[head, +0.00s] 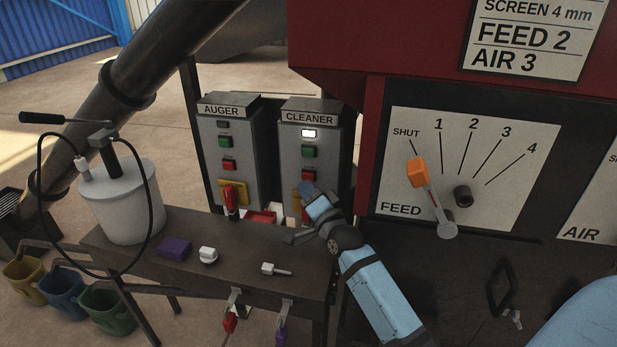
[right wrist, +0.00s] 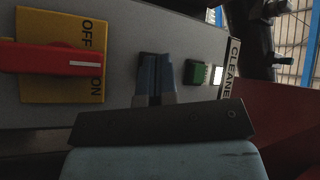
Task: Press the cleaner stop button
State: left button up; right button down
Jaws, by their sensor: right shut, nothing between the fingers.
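The cleaner box (head: 327,143) is grey, with a CLEANER label, a lit white lamp (head: 308,133), a green button (head: 309,152) and a red stop button (head: 309,174). My right gripper (head: 306,188) is shut and empty, in front of the box just below the red button in the head view. In the right wrist view its fingertips (right wrist: 155,56) point at the panel between the green button (right wrist: 197,72) and a red rotary switch (right wrist: 45,58) on a yellow OFF/ON plate. The red button is hidden there; contact cannot be told. My left gripper is out of view.
The auger box (head: 238,150) stands left of the cleaner box. A dark bench (head: 235,275) below holds a white pot (head: 120,205), a purple block (head: 174,247) and small parts. The feed panel (head: 500,165) with an orange-handled lever (head: 418,172) is at the right.

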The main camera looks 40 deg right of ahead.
jog(key=s+a+p, duration=0.1)
jog(key=a, duration=0.1)
jog(key=s+a, duration=0.1)
jog(key=s, duration=0.1)
jog(key=shift+a+p, duration=0.35)
jog(key=shift+w, duration=0.1)
dwell(0.3)
jog(key=s+a+f+n+g+y+p, duration=0.1)
jog(key=s+a+f+n+g+p, duration=0.1)
jog(key=s+a+f+n, duration=0.3)
jog(key=s+a+f+n+g+y+p, duration=0.2)
jog(key=s+a+f+n+g, duration=0.2)
jog(key=s+f, duration=0.3)
jog(key=s+a+f+n+g+y+p, duration=0.2)
jog(key=s+a+f+n, duration=0.4)
jog(key=s, duration=0.7)
jog(key=shift+s+a+f+n+g, duration=0.35)
jog(key=shift+a+f+g, duration=0.2)
jog(key=shift+g, duration=0.25)
